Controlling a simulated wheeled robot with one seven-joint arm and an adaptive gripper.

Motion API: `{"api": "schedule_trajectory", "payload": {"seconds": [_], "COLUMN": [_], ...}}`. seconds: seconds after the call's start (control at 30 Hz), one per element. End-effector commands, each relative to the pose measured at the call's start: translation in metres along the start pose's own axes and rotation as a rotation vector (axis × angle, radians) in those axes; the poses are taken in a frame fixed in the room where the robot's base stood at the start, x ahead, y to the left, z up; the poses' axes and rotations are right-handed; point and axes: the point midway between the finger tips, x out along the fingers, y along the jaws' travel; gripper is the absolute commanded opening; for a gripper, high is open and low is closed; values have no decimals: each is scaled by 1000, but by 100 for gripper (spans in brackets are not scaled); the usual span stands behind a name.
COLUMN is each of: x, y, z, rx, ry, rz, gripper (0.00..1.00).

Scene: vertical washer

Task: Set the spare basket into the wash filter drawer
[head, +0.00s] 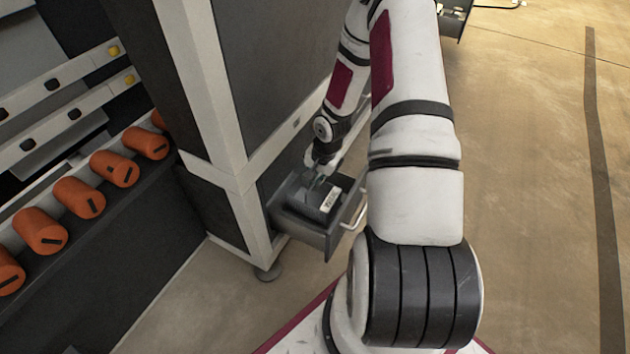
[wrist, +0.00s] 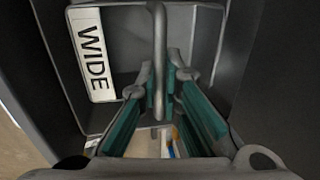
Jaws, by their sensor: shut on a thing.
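The spare basket is a grey open box (head: 299,197) with a white label, which reads "WIDE" in the wrist view (wrist: 91,50). It sits within the walls of the pulled-out grey filter drawer (head: 312,234) at the bottom of the washer. I cannot tell whether it rests on the drawer floor. My gripper (head: 319,177) is over the basket. In the wrist view its teal-padded fingers (wrist: 159,88) are shut on the basket's bar handle (wrist: 157,30). The drawer floor is mostly hidden by the basket and gripper.
The drawer's bar handle (head: 355,212) stands out at its front right. The washer's pale frame post (head: 222,110) rises on the left, with a foot (head: 267,272) below. Several orange cylinders (head: 78,198) line a rack at far left. The floor at right is clear.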

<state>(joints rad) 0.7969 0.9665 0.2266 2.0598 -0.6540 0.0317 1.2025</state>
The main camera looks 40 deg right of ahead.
Motion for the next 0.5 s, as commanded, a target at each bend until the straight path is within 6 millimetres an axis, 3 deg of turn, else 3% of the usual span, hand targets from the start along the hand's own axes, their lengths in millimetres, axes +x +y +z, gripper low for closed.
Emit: {"api": "schedule_trajectory", "payload": {"seconds": [0.5], "x": [12], "y": [2], "z": [0], "rx": [-1], "ry": [1], "rz": [-1], "gripper": [0]}}
